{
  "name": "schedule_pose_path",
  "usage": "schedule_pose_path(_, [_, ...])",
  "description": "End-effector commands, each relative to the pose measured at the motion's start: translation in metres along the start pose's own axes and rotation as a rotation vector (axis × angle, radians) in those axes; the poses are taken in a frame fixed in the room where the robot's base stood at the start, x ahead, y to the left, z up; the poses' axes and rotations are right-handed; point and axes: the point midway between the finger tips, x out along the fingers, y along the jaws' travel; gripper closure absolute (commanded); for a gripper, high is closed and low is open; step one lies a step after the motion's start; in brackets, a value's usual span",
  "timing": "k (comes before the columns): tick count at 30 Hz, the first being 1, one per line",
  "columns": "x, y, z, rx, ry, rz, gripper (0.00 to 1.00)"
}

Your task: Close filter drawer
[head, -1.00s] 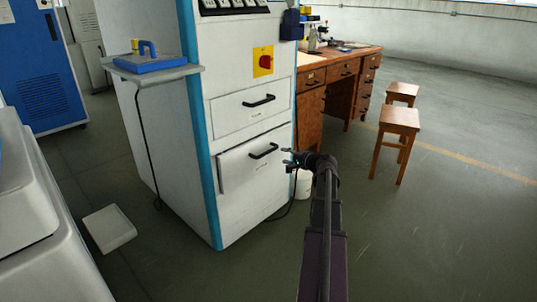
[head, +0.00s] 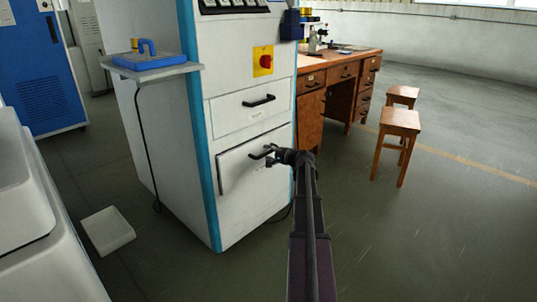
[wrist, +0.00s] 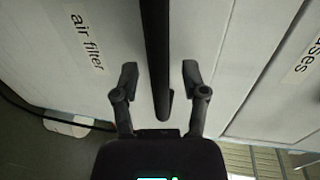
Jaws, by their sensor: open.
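The filter drawer (head: 238,173) is the lower white drawer of the tall cabinet. Its front stands slightly proud of the cabinet face, with a shadowed left edge. In the wrist view its front (wrist: 100,70) carries an "air filter" label. Its black bar handle (wrist: 156,40) runs between the two fingers of my gripper (wrist: 159,76). The fingers are open, one on each side of the handle, with a visible gap to each. In the head view my gripper (head: 270,156) is at the handle's right end and hides part of it.
The upper drawer (head: 235,114), labelled "fuses" in the wrist view (wrist: 303,60), looks shut. A side shelf (head: 185,70) holds a blue tool. A wooden desk (head: 335,85) and two stools (head: 400,122) stand to the right. A white tray (head: 108,230) lies on the floor left.

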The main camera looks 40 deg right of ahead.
Motion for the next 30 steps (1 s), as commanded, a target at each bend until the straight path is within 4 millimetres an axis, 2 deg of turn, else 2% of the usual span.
schedule_pose_path(4, [0.000,0.000,0.000,0.000,0.000,0.000,0.43])
schedule_pose_path(5, [0.000,0.000,0.000,0.000,0.000,0.000,0.49])
schedule_pose_path(10, [0.000,0.000,0.000,0.000,0.000,0.000,1.00])
schedule_pose_path(17, [0.001,0.000,0.000,-0.001,0.000,0.000,1.00])
schedule_pose_path(24, [0.025,-0.005,-0.001,-0.001,-0.001,0.000,1.00])
schedule_pose_path(30, [0.026,-0.006,0.000,0.000,-0.001,-0.001,1.00])
